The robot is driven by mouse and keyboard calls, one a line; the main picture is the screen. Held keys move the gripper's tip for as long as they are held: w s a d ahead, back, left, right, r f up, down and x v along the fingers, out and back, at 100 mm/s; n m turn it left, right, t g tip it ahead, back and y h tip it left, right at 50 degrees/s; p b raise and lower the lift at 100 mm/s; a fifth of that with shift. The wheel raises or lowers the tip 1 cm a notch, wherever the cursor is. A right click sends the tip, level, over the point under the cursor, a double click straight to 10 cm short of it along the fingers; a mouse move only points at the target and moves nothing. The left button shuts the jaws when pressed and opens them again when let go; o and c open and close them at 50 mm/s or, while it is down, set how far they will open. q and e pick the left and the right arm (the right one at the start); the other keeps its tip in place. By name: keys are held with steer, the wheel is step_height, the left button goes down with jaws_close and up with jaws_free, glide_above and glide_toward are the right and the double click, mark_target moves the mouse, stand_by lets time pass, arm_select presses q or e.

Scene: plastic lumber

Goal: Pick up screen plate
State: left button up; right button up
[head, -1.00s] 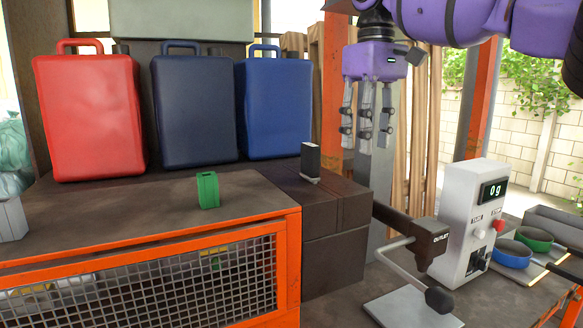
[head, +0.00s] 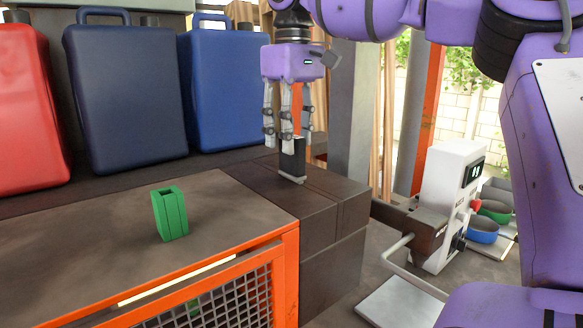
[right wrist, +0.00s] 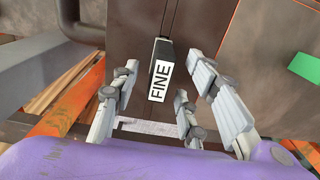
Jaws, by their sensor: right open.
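The black upright block (head: 293,160), which I take for the screen plate, stands on the dark brown ledge. In the right wrist view this block (right wrist: 165,51) shows a white label reading "FINE". My right gripper (head: 286,137) is open and points down over the block, its fingertips near the block's top. In the right wrist view the block lies between the spread fingers of this gripper (right wrist: 164,78). I cannot tell whether any finger touches it. My left gripper is not in view.
A green slotted block (head: 169,214) stands on the bench left of my right gripper; its edge shows in the right wrist view (right wrist: 306,68). Blue jerrycans (head: 225,90) and a red one (head: 25,110) stand behind. A white scale unit (head: 446,200) stands at right.

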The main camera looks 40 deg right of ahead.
steer(key=shift+f, duration=1.35)
steer(key=shift+w, duration=0.1)
jaws_close()
step_height(320, 180, up, 10)
steer(key=shift+r, duration=0.1)
